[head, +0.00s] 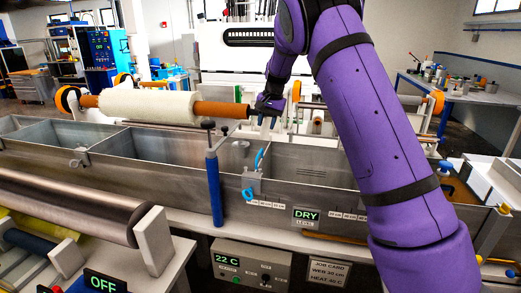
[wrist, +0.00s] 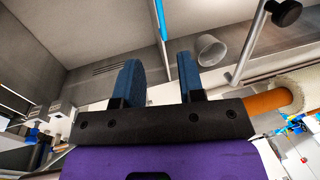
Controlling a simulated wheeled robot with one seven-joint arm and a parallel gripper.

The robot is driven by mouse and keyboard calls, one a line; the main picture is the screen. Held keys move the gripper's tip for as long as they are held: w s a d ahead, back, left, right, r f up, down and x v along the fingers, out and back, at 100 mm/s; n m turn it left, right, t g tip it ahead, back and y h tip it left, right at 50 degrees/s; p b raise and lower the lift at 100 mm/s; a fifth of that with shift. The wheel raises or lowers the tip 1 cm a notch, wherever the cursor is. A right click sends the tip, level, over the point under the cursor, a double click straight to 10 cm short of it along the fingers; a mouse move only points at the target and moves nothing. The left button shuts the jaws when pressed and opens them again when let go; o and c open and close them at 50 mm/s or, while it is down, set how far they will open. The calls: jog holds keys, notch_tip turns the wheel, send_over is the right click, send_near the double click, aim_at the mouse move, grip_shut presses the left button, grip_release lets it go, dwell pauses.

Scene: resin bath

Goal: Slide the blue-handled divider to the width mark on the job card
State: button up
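The blue handle of the divider (head: 259,159) shows in the head view as a thin curved bar at the metal bath's middle. A blue strip at the top of the wrist view (wrist: 161,20) looks like the same handle, ahead of my fingers. My gripper (head: 267,118) is above the bath, behind and above the handle. Its two blue fingers (wrist: 157,82) are apart with nothing between them. The job card (head: 329,271) is on the front panel; it mentions web width, the figure is small.
A blue post with a T-handle (head: 214,185) stands left of the divider. A white roll (head: 150,106) on an orange core lies behind the bath.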

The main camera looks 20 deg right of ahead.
aim_at(260, 152)
jog(key=x, duration=1.1)
jog(key=shift+w+d+f, duration=0.1)
jog(key=shift+w+f, duration=0.1)
jog(key=shift+w, duration=0.05)
grip_shut()
